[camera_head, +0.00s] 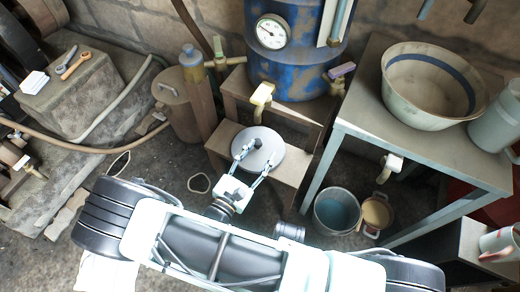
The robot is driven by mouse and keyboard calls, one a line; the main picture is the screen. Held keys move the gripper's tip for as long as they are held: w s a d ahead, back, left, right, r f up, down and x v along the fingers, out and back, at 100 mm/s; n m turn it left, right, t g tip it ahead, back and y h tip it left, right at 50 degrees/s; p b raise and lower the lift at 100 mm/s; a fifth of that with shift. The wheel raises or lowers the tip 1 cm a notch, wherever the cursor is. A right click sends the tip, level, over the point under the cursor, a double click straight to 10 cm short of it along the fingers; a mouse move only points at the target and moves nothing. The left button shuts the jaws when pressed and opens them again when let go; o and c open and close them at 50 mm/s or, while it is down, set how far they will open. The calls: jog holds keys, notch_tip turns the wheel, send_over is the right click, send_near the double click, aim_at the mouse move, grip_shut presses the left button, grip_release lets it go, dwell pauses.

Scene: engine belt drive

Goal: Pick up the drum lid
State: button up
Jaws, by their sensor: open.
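A round grey disc with a small raised centre, which looks like the drum lid (260,138), lies on a low brown step in the middle of the head view. My gripper (256,158) is over the near part of this disc. Its two fingers are spread apart, one left and one right of the disc's centre. I cannot tell whether the fingers touch the disc. My wrist and arm hide what lies below the gripper.
A blue drum with a gauge (291,38) stands behind the disc. A brown lidded can (180,108) is at left. At right, a table (425,150) bears a large bowl (430,85). A bucket (337,213) stands below. Hoses cross the left floor.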

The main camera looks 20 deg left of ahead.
aim_at(257, 146)
jog(key=s+f+n+y, duration=0.1)
jog(key=f, duration=0.1)
jog(key=s+a+f+n+y, duration=0.1)
jog(key=n+y, duration=0.1)
jog(key=s+a+f+n+y+b, duration=0.1)
jog(key=f, duration=0.1)
jog(key=shift+a+f+n, duration=0.25)
jog(key=shift+f+n, duration=0.05)
jog(key=shift+n, duration=0.1)
jog(key=w, duration=0.3)
jog(key=w+b, duration=0.1)
jog(key=shift+w+a, duration=0.2)
jog(key=shift+a, duration=0.05)
jog(key=shift+w+a+b, duration=0.15)
jog(key=shift+w+b, duration=0.85)
jog(key=shift+w, duration=2.05)
jog(key=shift+c, duration=0.7)
grip_shut()
